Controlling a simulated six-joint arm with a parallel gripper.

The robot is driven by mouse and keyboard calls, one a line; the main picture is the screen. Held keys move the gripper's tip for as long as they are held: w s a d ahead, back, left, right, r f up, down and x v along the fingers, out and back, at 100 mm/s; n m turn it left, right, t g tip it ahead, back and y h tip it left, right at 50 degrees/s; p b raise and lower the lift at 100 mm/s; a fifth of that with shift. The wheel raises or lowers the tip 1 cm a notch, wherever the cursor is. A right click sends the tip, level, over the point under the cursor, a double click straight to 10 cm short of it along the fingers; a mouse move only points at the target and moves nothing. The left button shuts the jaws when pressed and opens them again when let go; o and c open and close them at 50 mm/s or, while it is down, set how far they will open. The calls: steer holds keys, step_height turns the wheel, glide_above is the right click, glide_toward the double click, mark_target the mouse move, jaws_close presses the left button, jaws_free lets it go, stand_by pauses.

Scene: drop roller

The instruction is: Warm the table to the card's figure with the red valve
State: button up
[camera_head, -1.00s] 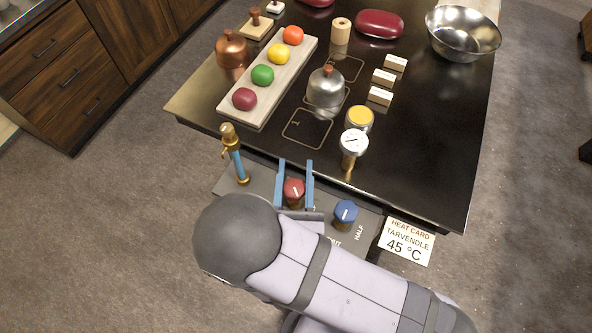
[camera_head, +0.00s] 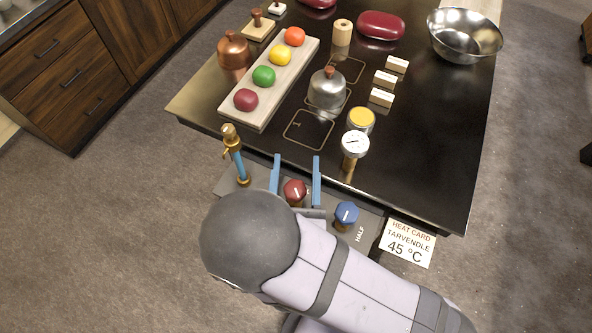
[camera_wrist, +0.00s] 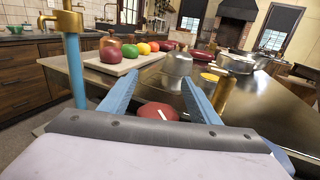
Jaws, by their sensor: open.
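The red valve (camera_head: 295,191) is a round knob with a white pointer line, on the grey panel at the table's front edge. My gripper (camera_head: 296,170) is open, its two blue fingers on either side of the red valve with gaps. In the wrist view the red valve (camera_wrist: 158,111) sits between the open fingers (camera_wrist: 160,95).
A blue valve (camera_head: 346,213) is close on the right, near the word HALF. A blue and brass tap (camera_head: 236,160) stands left. A steel cloche (camera_head: 327,90), a board (camera_head: 262,108) with coloured balls and a yellow-topped tin (camera_head: 361,120) are on the table.

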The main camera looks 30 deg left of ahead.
step_height(320, 180, up, 8)
steer(key=p, duration=0.4)
stand_by(0.4)
